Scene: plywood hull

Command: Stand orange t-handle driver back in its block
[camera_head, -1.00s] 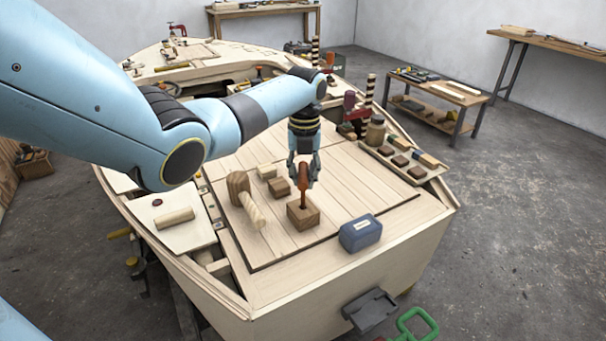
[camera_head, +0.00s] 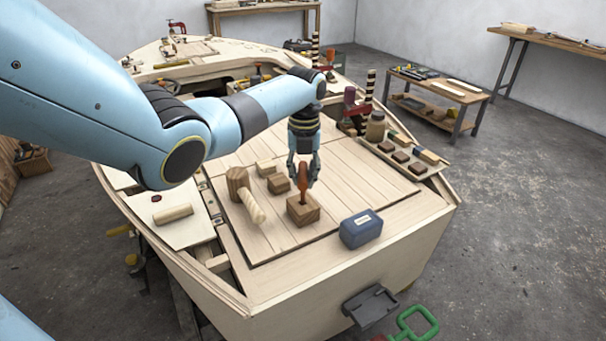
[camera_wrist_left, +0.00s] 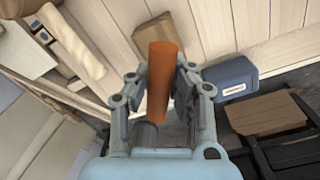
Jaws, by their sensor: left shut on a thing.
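The orange t-handle driver (camera_head: 303,173) is upright above the wooden block (camera_head: 303,211) on the boat's plywood deck. My left gripper (camera_head: 303,176) is shut on its orange handle from above. My right gripper is not in view.
A mallet (camera_head: 238,182) and small wooden blocks (camera_head: 278,184) lie left of the block. A blue box (camera_head: 360,230) sits to its right. A tray of blocks (camera_head: 405,158) and a jar (camera_head: 376,127) stand on the right edge. Deck in front is clear.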

